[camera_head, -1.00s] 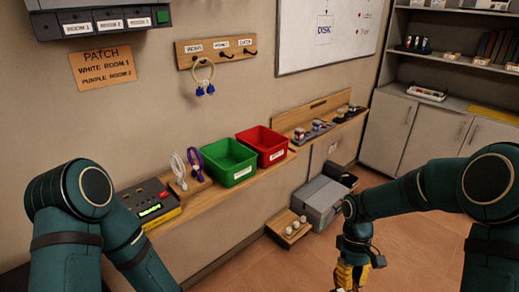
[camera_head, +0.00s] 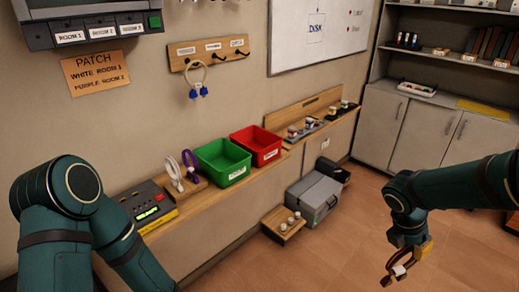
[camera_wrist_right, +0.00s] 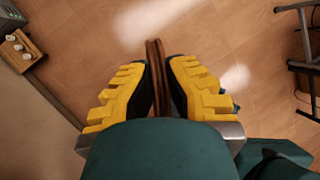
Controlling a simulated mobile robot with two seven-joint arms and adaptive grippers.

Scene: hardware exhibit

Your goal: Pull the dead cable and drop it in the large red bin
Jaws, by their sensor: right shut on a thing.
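My right gripper (camera_head: 420,252) is shut on a brown cable (camera_wrist_right: 156,52) over the floor at the lower right. In the right wrist view the cable runs between the two yellow-backed fingers. In the head view it hangs bent below the fingers with a small white piece (camera_head: 399,270) on it. The large red bin (camera_head: 266,158) stands on the wall shelf, left of and well apart from the gripper. Its inside is only partly visible. My left arm enters at the lower left; its gripper is out of view.
A green bin (camera_head: 229,175) touches the red bin's left side. White and purple cables (camera_head: 183,172) stand on a block beside the console (camera_head: 147,205). A blue-ended cable (camera_head: 197,80) hangs on a wall hook. A grey case (camera_head: 314,200) and small wooden stand (camera_head: 283,224) sit on the floor.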

